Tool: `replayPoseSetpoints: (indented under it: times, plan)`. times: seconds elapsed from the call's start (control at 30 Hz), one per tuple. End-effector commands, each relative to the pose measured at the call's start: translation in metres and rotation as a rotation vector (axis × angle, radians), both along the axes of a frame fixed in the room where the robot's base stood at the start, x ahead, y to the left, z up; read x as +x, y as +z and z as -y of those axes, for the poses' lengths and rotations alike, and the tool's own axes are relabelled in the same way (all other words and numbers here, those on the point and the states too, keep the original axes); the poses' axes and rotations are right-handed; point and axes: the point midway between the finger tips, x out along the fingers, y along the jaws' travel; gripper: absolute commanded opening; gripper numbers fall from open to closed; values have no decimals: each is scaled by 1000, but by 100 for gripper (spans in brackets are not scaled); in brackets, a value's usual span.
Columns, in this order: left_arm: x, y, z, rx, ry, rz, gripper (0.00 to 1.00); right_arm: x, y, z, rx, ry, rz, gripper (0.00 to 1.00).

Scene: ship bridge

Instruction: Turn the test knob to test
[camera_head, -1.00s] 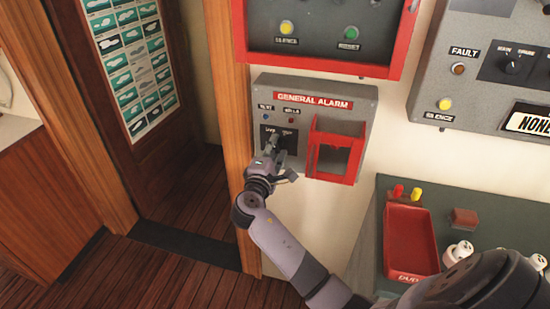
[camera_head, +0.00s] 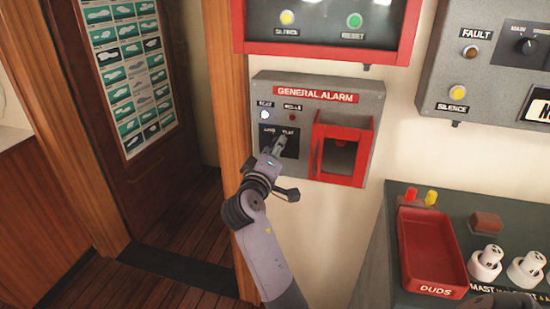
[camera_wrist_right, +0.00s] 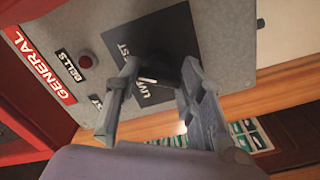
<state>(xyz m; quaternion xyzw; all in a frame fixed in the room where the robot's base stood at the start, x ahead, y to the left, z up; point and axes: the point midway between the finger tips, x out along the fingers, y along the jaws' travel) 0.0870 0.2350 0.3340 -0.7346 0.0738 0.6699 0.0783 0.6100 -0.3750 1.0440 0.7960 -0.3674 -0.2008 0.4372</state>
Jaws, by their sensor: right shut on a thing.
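The grey general alarm box (camera_head: 262,91) hangs on the wall in the head view. Its test knob (camera_wrist_right: 168,72) is dark and sits on a black plate (camera_head: 292,151) marked LIVE on the left and TEST on the right. My right gripper (camera_head: 279,148) reaches it from below; in the wrist view its fingers (camera_wrist_right: 160,74) are on both sides of the knob, shut on it. The test lamp (camera_head: 264,115) glows bright white. My left gripper is not in view.
A red guard frame (camera_head: 363,152) juts out right of the knob. A red-edged panel (camera_head: 404,35) is close above. A wooden post (camera_head: 232,130) stands left. A console with a red duds tray (camera_head: 432,290) and white plugs (camera_head: 486,262) is at lower right.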

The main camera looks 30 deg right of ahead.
Motion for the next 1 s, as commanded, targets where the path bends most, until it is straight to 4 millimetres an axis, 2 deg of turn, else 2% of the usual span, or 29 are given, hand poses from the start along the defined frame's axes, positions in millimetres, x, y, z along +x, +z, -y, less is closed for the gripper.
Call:
replayPoseSetpoints:
  times: [0.03, 0.2, 0.67, 0.7, 1.0]
  plan:
    - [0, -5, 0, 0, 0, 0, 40, 0, -5, 0, 15, 0, 7, 8]
    - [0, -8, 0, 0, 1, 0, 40, 0, -4, 0, 37, -1, 31, 8]
    - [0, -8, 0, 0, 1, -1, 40, 0, -3, 0, 46, -1, 40, 8]
    - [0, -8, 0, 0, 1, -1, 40, 0, -3, 0, 45, 0, 40, 38]
    - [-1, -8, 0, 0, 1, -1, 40, 0, -2, 0, 41, -1, 42, 57]
